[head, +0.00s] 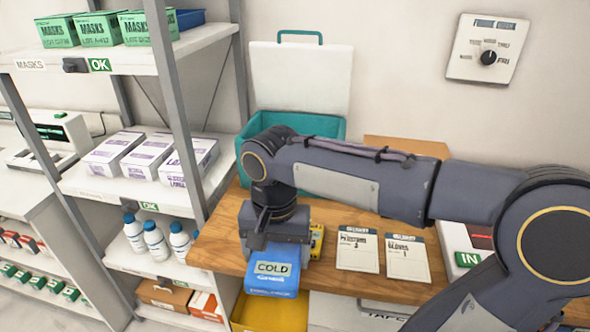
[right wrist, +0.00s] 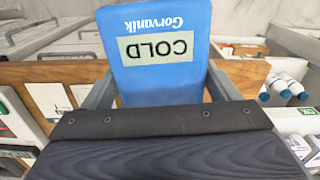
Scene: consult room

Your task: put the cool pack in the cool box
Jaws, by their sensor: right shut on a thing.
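The cool pack (head: 273,278) is a blue block with a pale COLD label. My right gripper (head: 276,252) is shut on it, over the front edge of the wooden table. In the right wrist view the cool pack (right wrist: 160,50) sits between the two fingers. The cool box (head: 328,127) is teal, with its white lid (head: 301,75) standing open against the wall. It is at the back of the table, behind my right arm, which hides much of its front and its inside. My left gripper is not in view.
The wooden table (head: 222,245) carries two paper cards (head: 358,250) and a small yellow item (head: 317,238) beside my gripper. A yellow bin (head: 262,314) is below the front edge. A shelf rack with a metal post (head: 183,120) stands close on the left, holding boxes and bottles.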

